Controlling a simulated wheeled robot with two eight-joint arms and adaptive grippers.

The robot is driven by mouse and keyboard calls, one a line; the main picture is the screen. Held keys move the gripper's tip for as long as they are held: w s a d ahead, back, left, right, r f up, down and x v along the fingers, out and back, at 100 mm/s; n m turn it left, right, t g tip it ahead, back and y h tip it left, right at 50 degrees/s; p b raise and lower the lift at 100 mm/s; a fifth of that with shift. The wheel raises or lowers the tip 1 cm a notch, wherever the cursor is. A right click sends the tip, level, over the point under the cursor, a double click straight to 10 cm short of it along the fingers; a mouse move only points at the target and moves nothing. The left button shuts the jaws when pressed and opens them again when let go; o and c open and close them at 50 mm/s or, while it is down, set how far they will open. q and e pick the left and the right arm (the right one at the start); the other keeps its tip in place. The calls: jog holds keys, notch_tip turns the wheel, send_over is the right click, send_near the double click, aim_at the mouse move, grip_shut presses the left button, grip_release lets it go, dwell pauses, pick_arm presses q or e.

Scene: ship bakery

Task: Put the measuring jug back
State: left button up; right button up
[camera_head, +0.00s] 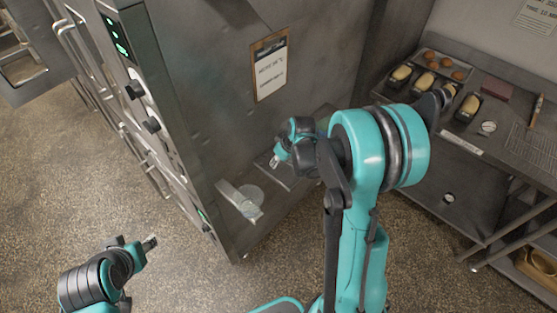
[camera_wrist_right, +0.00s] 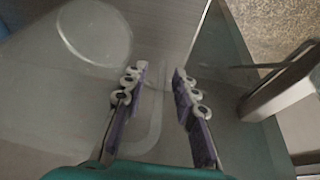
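A clear, rounded vessel that looks like the measuring jug (camera_head: 251,196) is by the pale ledge (camera_head: 229,191) low on the steel cabinet's side. Its exact support is hard to tell. My right gripper (camera_head: 275,162) is above and a little right of it, apart from it in the head view. In the right wrist view my right gripper (camera_wrist_right: 160,72) is open, with nothing clearly held between its fingers. A pale round shape, possibly the jug, lies at upper left there. My left gripper (camera_head: 150,242) hangs over the floor at lower left; its finger opening is too small to judge.
The tall steel cabinet (camera_head: 215,95) with knobs stands left of my right arm. A dark shelf (camera_head: 291,178) is beside it. At right, a steel table (camera_head: 447,160) holds loaf tins (camera_head: 468,107), a tray of buns and a wire rack (camera_head: 530,145). The floor at left is clear.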

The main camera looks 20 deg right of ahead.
jog(key=a+p+v, duration=0.1)
jog(key=p+v, duration=0.1)
jog(key=v, duration=0.9)
jog(key=s+a+r+m+t, duration=0.1)
jog(key=s+a+r, duration=0.1)
jog(key=s, duration=0.3)
jog(key=s+a+r+m+t, duration=0.1)
jog(key=s+a+r, duration=0.1)
jog(key=s+a, duration=0.2)
jog(key=s+a+r+m+h, duration=0.1)
jog(key=s+a+r+m, duration=0.1)
jog(key=s, duration=0.5)
jog(key=shift+a+r+t, duration=0.25)
jog(key=shift+a+t, duration=0.15)
jog(key=shift+w, duration=0.1)
